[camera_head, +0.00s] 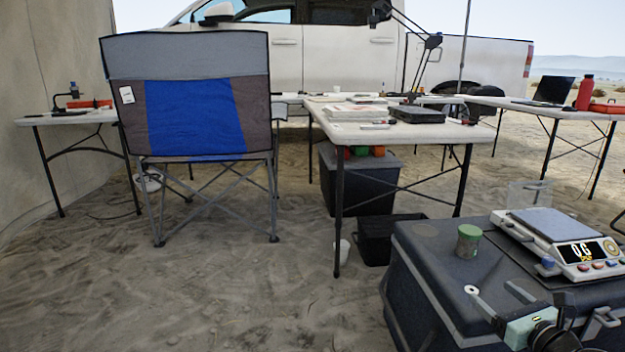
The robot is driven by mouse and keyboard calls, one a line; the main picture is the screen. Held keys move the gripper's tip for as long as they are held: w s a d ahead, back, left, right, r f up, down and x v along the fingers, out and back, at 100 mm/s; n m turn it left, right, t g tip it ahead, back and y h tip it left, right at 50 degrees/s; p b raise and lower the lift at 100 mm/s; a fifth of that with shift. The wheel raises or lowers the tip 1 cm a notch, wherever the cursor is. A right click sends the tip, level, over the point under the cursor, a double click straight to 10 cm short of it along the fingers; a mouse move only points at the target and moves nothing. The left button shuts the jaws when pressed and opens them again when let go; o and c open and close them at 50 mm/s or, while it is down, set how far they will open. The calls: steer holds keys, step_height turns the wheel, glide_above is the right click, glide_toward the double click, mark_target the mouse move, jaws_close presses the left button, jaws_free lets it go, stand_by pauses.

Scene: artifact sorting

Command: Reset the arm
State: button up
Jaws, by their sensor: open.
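My gripper (492,289) shows at the bottom right, above the lid of a dark grey case (415,262). Its two fingers point up and to the left and stand apart, with nothing seen between them. Its pale body and black wrist (553,338) run out of the bottom edge of the picture, so most of my arm is hidden. A small jar with a green lid (468,241) stands upright on the case, beyond the fingers and apart from them.
A digital scale (575,262) with an empty plate sits on the case, right of the jar. A folding table (463,133) with papers stands behind. A blue and grey camp chair (190,118) stands at left. Sandy floor (200,310) is clear at front left.

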steer(key=s+a+f+n+g+y, duration=0.2)
steer(key=s+a+f+n+g, duration=0.15)
steer(key=a+n+g, duration=0.45)
steer(key=s+a+f+n+g+y, duration=0.25)
steer(key=s+a+n+g, duration=0.2)
steer(key=a+n, duration=0.7)
steer(key=s+a+r+n+g+h, duration=0.25)
steer(key=s+a+r+n, duration=0.25)
steer(key=s+r+n, duration=0.5)
steer(key=s+a+r+n+g+h, duration=0.2)
steer(key=s+a+r+n+h, duration=0.2)
steer(key=s+r+n, duration=0.55)
step_height(320, 180, up, 37)
steer(key=w+n+p, duration=0.1)
steer(key=n+p, duration=0.1)
steer(key=p, duration=3.7)
steer(key=shift+w, duration=0.4)
steer(key=shift+f, duration=0.15)
